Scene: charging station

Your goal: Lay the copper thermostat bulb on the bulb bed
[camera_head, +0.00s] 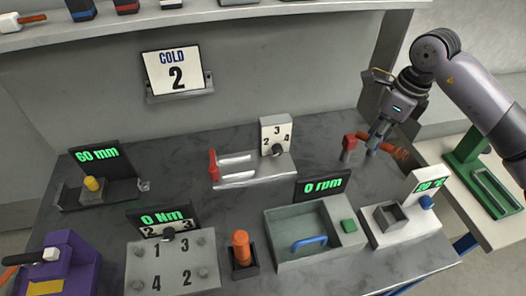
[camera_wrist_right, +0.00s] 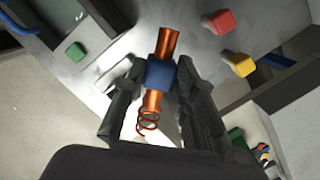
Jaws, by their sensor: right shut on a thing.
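My right gripper (camera_head: 378,136) is shut on the copper thermostat bulb (camera_head: 396,152), held above the bench's right end. In the right wrist view the fingers (camera_wrist_right: 160,80) close on its blue collar (camera_wrist_right: 160,73). The copper tube (camera_wrist_right: 167,42) shows on one side of the collar and a coiled end (camera_wrist_right: 148,120) on the other. Which fixture is the bulb bed is not clear. A green fixture with a long slot (camera_head: 490,190) stands on the pale side table. A grey fixture with two pale strips (camera_head: 238,167) and a red lever stands mid-bench. My left gripper is not in view.
A red-topped block (camera_head: 350,143) stands close to my right gripper. In front are a white box with a temperature display (camera_head: 405,222) and a grey-green tray with a blue handle (camera_head: 300,238). A yellow-topped block (camera_wrist_right: 240,63) shows in the right wrist view.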

